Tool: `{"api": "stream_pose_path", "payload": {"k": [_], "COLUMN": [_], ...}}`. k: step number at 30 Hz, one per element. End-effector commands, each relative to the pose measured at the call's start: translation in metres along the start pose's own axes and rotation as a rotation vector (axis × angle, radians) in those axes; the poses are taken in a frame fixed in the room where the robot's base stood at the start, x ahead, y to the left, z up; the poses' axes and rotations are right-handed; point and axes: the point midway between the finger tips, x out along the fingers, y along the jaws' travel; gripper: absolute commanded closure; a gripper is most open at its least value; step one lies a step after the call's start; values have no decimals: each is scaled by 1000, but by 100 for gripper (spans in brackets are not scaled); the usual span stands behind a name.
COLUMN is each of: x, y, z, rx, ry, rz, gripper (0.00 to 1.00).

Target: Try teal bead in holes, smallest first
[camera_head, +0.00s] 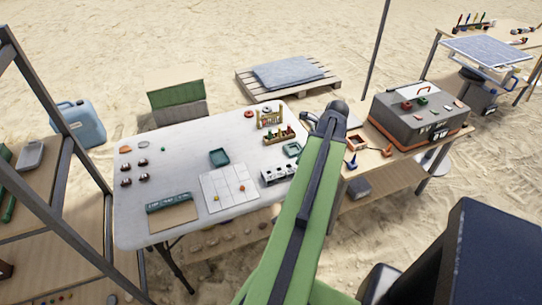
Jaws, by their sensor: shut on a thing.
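The arm (312,200) reaches up over the right end of the white table, and my gripper (309,122) is at its far end, small and partly hidden by the arm. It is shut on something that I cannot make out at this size. A pale block with a row of dark round holes (278,174) stands at the table's front right, left of the arm. My gripper is beyond this block and apart from it. A tiny teal-green dot (163,149), possibly a bead, lies at the table's back left. The hole sizes are too small to compare.
The white table (185,165) also holds a teal tray (219,157), a white grid sheet (230,190), several dark small pieces (126,174) and wooden racks (270,116). A side table at right bears a grey toolbox (420,112). Bare tabletop lies left of centre.

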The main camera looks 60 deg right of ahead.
Motion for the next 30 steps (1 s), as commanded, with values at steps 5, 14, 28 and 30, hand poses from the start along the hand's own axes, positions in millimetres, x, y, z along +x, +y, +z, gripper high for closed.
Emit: {"api": "stream_pose_path", "payload": {"k": [5, 14, 28, 30], "x": [27, 59, 79, 86], "y": [1, 12, 12, 12], "z": [36, 92, 82, 79], "rx": [-112, -280, -278, -278], "ry": [0, -1, -1, -1], "rz": [45, 113, 111, 111], "gripper": [100, 100, 100, 100]}}
